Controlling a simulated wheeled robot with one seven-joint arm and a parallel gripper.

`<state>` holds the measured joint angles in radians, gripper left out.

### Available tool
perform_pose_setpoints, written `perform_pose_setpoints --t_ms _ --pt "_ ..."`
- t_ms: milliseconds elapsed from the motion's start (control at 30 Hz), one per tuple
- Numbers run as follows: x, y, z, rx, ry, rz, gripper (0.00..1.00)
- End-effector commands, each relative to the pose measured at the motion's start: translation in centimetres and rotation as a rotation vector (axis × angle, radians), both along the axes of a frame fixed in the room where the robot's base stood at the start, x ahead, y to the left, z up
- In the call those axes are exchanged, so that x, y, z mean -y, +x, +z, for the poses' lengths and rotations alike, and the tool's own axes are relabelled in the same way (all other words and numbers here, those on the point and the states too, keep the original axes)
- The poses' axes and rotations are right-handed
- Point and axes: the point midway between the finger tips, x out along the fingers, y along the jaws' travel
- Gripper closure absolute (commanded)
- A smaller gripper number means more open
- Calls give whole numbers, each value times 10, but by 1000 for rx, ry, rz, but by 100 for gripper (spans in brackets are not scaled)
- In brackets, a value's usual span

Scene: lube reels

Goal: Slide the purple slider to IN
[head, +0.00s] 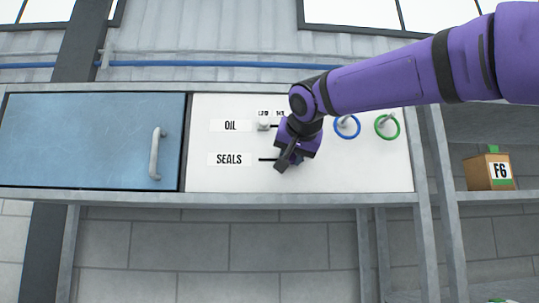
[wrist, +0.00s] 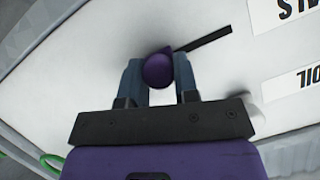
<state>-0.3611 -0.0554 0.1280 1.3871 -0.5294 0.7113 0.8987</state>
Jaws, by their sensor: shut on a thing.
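The purple slider (wrist: 158,70) is a round knob between the two fingers of my gripper (wrist: 158,80) in the wrist view. The fingers are shut on it, one on each side. A dark slot (wrist: 205,39) runs from the knob toward the SEALS label. In the head view my gripper (head: 284,161) is at the SEALS row of the white panel (head: 215,180) and hides the knob. The slot's bare part shows to the left of my gripper. Small marks (head: 264,113) above the rows are too small to read surely.
A white slider knob (head: 264,125) sits in the OIL row just above, close to my gripper. A blue ring (head: 347,127) and a green ring (head: 387,126) hang to the right. A blue door (head: 80,140) is at the left. A box marked F6 (head: 489,172) stands at the right.

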Motion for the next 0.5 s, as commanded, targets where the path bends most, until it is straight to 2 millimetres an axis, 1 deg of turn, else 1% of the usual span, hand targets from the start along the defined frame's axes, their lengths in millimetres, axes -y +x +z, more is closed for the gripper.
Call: perform_pose_setpoints --t_ms 33,100,200,500 --pt "11 0 0 -1 2 -3 100" --pt "23 0 0 1 2 -1 100" --pt "31 -1 0 1 2 1 100" --pt "34 0 0 0 1 0 100"
